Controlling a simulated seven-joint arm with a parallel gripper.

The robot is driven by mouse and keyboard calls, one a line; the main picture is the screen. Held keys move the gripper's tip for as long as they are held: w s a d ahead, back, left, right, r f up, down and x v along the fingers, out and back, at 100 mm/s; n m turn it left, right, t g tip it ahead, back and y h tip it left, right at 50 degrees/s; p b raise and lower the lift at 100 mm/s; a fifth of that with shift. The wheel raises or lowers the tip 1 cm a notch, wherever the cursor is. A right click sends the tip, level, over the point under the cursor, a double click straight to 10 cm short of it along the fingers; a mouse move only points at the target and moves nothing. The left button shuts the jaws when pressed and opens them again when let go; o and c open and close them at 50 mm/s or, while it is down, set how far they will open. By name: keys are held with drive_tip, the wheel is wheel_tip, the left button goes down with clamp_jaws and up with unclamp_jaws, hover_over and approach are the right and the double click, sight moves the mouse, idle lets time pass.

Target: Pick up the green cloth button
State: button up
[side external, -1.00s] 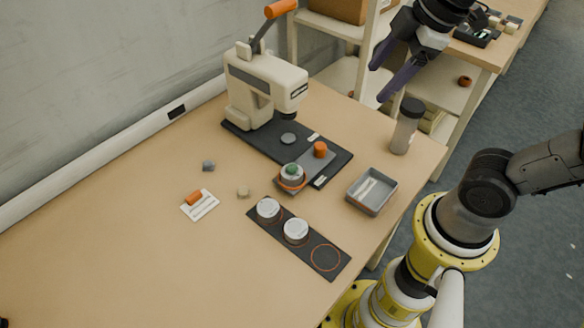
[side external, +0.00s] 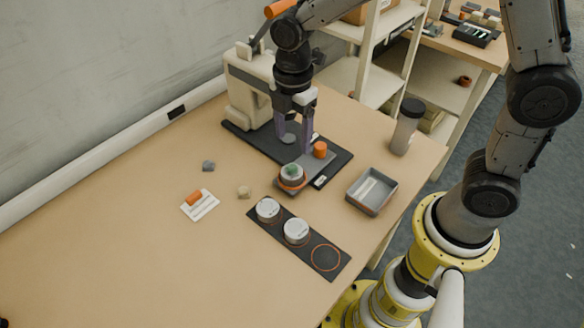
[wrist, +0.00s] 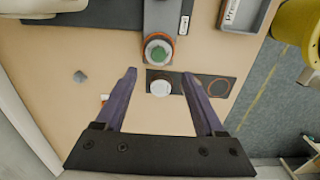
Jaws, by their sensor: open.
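The green cloth button (side external: 292,169) sits on top of a round pale die with an orange ring, at the front end of the press's sliding plate. It also shows in the wrist view (wrist: 158,50), at the upper middle, beyond my fingertips. My gripper (side external: 293,148) is open, pointing down over the press base, behind and above the button in the side view. In the wrist view, my gripper (wrist: 162,72) has its two purple fingers well apart with nothing between them.
The cream press (side external: 245,85) stands behind, with an orange knob (side external: 320,149) on its base. A dark strip (side external: 268,232) holds two white tins. A grey metal tray (side external: 372,191), a bottle (side external: 407,126) and a white card (side external: 200,206) are nearby. The front-left table is clear.

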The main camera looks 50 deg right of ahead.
sight(292, 167)
wheel_tip(292, 167, down, 9)
drive_tip(key=shift+w+r, duration=0.1)
drive_tip(key=shift+r, duration=0.1)
idle(0.3)
clamp_jaws()
idle(0.4)
